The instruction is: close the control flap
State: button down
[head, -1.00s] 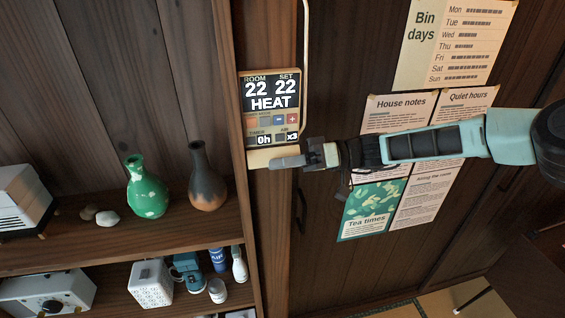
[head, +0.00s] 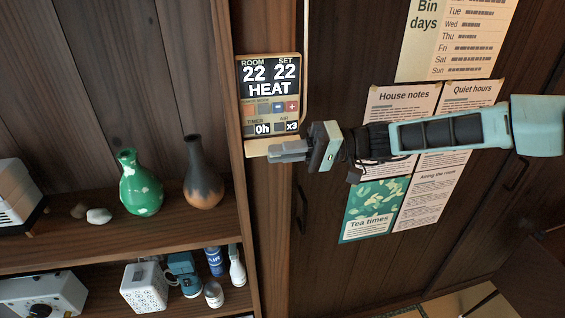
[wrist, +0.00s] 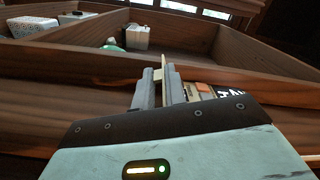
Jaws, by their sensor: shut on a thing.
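The control panel (head: 269,97) is mounted on the wooden post. Its lit screen reads room 22, set 22, HEAT, and small buttons show below. The control flap (head: 256,147) is a cream plate standing out at the panel's lower edge, open. My gripper (head: 280,150) is at this lower edge, its fingers pointing left, and partly covers the flap. In the wrist view my gripper (wrist: 160,86) is closed on the thin cream flap (wrist: 169,74), which sticks up between the fingertips. Part of the panel (wrist: 226,92) shows to their right.
Shelves at left hold a green vase (head: 140,184), a dark vase (head: 203,174) and several small items. Paper notices (head: 400,105) hang on the dark doors behind my arm. A beige cord (head: 304,25) runs down the post near the panel.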

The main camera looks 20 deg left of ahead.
aim_at(283, 131)
jog(key=m, duration=0.2)
jog(key=r+m+b, duration=0.1)
jog(key=m, duration=0.1)
jog(key=shift+s+d+m, duration=0.15)
jog(key=shift+s+m, duration=0.05)
jog(key=shift+m, duration=0.1)
jog(key=m, duration=0.2)
jog(key=r+m, duration=0.2)
jog(key=m, duration=0.1)
jog(key=shift+m+p, duration=0.3)
jog(key=shift+p, duration=0.1)
jog(key=m, duration=0.1)
jog(key=m+p, duration=0.1)
jog(key=r+m, duration=0.1)
jog(key=m, duration=0.1)
jog(key=shift+w+p, duration=0.25)
jog(key=shift+p, duration=0.05)
jog(key=shift+w+a+r+m+p, duration=0.1)
jog(key=shift+a+m+p, duration=0.2)
jog(key=shift+m, duration=0.6)
jog(key=c, duration=1.6)
grip_release()
jog(key=shift+o, duration=0.5)
jog(key=shift+r, duration=0.1)
jog(key=shift+w, duration=0.1)
